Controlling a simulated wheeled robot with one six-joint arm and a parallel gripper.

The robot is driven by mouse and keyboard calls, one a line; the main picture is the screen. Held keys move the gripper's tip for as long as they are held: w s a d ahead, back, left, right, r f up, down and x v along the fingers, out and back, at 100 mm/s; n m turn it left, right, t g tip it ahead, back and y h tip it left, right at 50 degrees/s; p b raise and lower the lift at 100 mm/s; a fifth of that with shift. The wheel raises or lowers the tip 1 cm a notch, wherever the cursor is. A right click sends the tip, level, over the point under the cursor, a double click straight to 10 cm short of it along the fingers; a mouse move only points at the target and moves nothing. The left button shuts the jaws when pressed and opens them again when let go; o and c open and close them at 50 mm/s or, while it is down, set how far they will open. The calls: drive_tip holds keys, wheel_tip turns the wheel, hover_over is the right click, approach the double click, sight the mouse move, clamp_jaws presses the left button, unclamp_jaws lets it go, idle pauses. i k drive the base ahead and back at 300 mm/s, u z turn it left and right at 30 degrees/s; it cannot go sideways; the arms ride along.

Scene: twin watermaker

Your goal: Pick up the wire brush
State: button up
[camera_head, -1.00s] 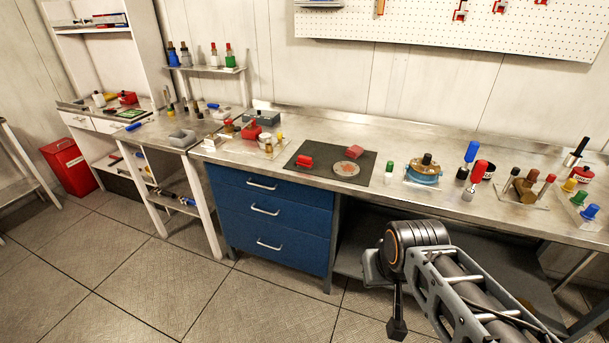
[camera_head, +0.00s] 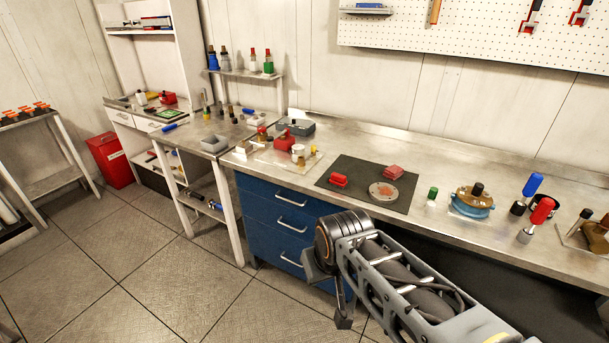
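No object is clear enough to name surely as the wire brush. A small red piece with a raised top (camera_head: 338,180) lies at the left of the black mat (camera_head: 345,203) on the workbench. A red block (camera_head: 393,172) lies at the mat's back right, and a round grey disc with a rusty middle (camera_head: 384,193) lies in front of it. My arm reaches in from the bottom right. The dark end piece of my gripper (camera_head: 343,320) hangs low in front of the blue drawers, well apart from the mat. Its fingers cannot be made out.
The blue drawer unit (camera_head: 270,240) stands under the metal bench (camera_head: 330,140). Right of the mat are a blue-based brass part (camera_head: 472,202) and red- and blue-handled tools. Left is a lower table with a grey tray (camera_head: 215,144). A red bin (camera_head: 111,160) stands on the open tiled floor.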

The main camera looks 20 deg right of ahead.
sight(339, 180)
drive_tip(key=z, duration=0.05)
drive_tip(key=i, duration=1.15)
drive_tip(key=z, duration=0.55)
